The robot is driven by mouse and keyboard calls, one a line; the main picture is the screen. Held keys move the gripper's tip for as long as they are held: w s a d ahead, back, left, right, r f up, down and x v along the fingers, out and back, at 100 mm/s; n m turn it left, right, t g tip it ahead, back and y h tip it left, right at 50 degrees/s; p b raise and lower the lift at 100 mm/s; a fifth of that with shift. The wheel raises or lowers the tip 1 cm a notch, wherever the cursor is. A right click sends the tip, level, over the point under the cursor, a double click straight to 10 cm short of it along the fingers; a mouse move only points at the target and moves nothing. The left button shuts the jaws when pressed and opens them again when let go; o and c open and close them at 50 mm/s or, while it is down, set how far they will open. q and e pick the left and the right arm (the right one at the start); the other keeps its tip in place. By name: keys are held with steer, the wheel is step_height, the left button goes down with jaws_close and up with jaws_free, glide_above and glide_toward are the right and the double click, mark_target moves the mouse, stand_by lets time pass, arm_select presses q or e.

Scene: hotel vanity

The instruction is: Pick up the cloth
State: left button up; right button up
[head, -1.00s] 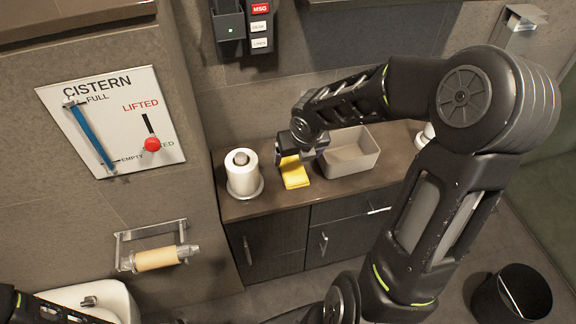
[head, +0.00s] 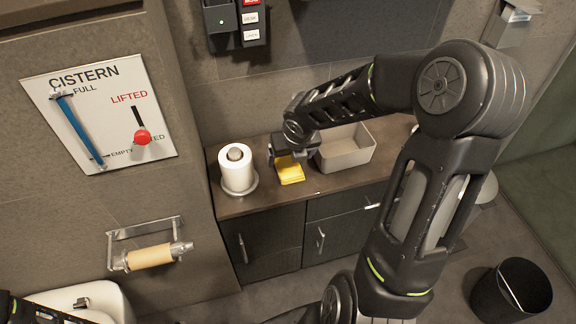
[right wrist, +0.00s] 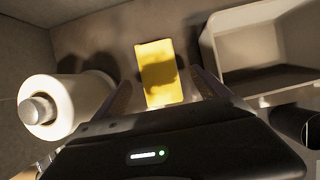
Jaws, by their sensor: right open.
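The cloth (head: 291,174) is a small yellow folded rectangle lying flat on the brown counter between the paper roll and the grey bin. It also shows in the right wrist view (right wrist: 158,68), with a shadow across its lower part. My right gripper (head: 284,160) is over the cloth's back part and hides some of it in the head view. In the right wrist view the right gripper's fingers (right wrist: 162,84) are apart, one on each side of the cloth, with nothing held. I cannot tell their exact height above the counter. My left gripper does not show.
A white paper roll (head: 236,170) on a holder stands left of the cloth. An open grey bin (head: 350,156) stands close on the right. The wall is behind the counter (head: 262,201). A toilet-roll holder (head: 150,256) is on the left wall, and a black waste bin (head: 512,292) is on the floor.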

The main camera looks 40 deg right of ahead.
mark_target(288, 162)
steer(key=b+x, duration=0.1)
steer(key=x, duration=0.2)
steer(key=shift+w+f, duration=0.1)
steer(key=shift+f, duration=0.2)
steer(key=shift+c, duration=0.5)
steer(key=c, duration=1.5)
steer(key=shift+r, duration=0.15)
